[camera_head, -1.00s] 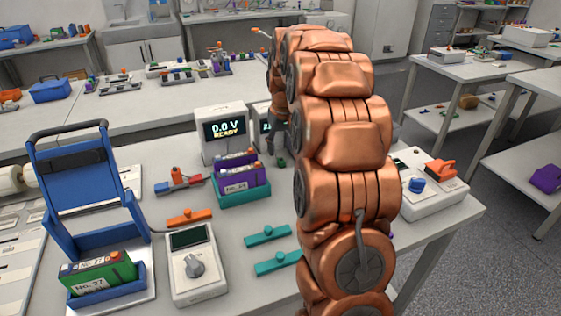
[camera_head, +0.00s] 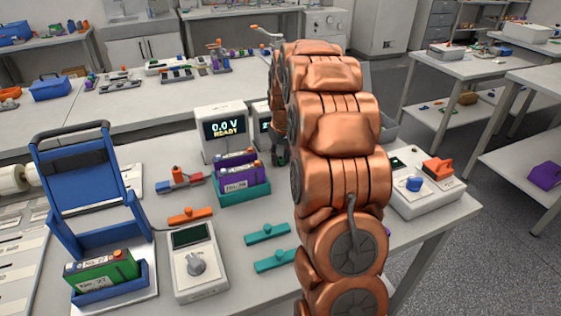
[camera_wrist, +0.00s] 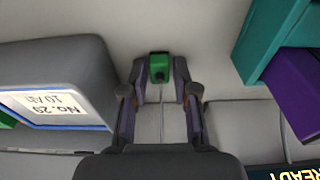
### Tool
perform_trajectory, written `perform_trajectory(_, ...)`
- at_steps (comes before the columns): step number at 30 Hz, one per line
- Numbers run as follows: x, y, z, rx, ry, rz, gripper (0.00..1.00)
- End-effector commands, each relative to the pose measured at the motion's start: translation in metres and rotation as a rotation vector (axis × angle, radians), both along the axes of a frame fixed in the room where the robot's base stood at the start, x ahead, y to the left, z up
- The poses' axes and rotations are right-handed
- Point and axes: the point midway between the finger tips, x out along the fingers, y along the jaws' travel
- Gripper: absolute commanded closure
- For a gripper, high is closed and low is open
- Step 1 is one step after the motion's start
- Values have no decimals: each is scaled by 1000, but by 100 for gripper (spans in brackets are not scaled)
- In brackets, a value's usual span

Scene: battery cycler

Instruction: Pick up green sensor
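The green sensor (camera_wrist: 159,68) is a small green block with a dark round spot, on the pale tabletop in the wrist view. My gripper (camera_wrist: 160,70) is open, with its two fingertips on either side of the sensor. A narrow gap shows between the sensor and each fingertip, so I see no clear contact. In the head view my gripper (camera_head: 280,157) is low over the table, right of the purple batteries and partly hidden by my arm. I cannot make out the sensor there.
A teal holder (camera_head: 245,194) with purple batteries (camera_head: 238,172) stands close left of my gripper; the holder also shows in the wrist view (camera_wrist: 270,38). A READY display (camera_head: 224,130) stands behind. In the wrist view a grey block labelled No. 29 (camera_wrist: 60,70) lies left.

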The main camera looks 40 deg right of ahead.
Motion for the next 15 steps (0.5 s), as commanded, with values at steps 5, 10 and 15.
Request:
perform_trajectory(5, 0, 0, 0, 0, 0, 0, 93)
perform_trajectory(10, 0, 0, 0, 0, 0, 0, 100)
perform_trajectory(15, 0, 0, 0, 0, 0, 0, 100)
